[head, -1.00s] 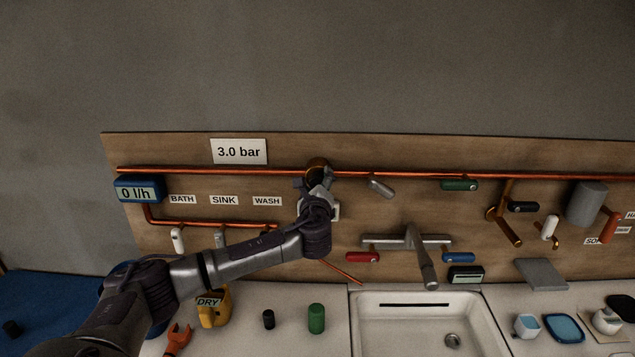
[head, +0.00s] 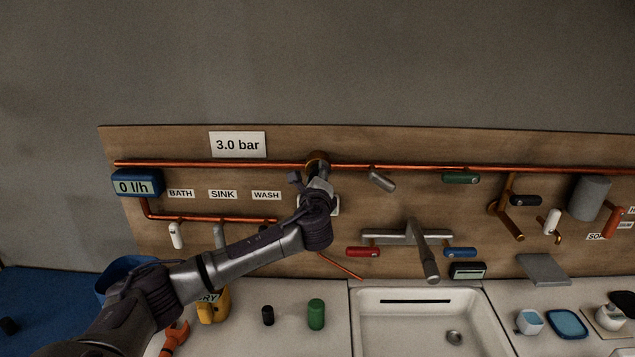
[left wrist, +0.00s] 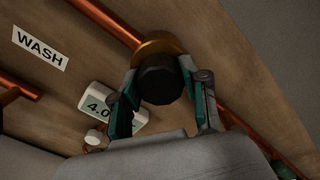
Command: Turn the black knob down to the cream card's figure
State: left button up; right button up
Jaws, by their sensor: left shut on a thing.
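The black knob (left wrist: 161,82) sits on a brass collar (left wrist: 160,46) on the copper pipe. In the left wrist view, my left gripper (left wrist: 160,72) has one finger on each side of the knob and is shut on it. A small white display (left wrist: 98,103) below shows "4.0", its right part hidden by a finger. In the head view my left gripper (head: 314,178) covers most of the knob, and the brass collar (head: 316,156) shows above it. The cream card (head: 238,145) reads "3.0 bar". My right gripper is not in view.
A blue meter (head: 137,185) reads "0 l/h" at the left of the board. A grey lever (head: 381,179) hangs from the pipe just right of my gripper. A mixer tap (head: 416,241) stands above the white sink (head: 410,332). Bare wall lies above the board.

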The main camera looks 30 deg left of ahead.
pick_arm(q)
jog(key=n+b, duration=0.3)
jog(key=shift+f+n, duration=0.3)
jog(key=shift+n+b, duration=1)
jog(key=shift+n, duration=0.1)
jog(key=shift+r+n+b, duration=0.15)
jog(key=shift+n+b, duration=0.45)
jog(key=shift+n, duration=0.3)
jog(key=o, duration=1.1)
jog(key=shift+r, duration=0.1)
jog(key=shift+o, duration=0.2)
jog(key=shift+s, duration=0.1)
jog(key=v, duration=1.2)
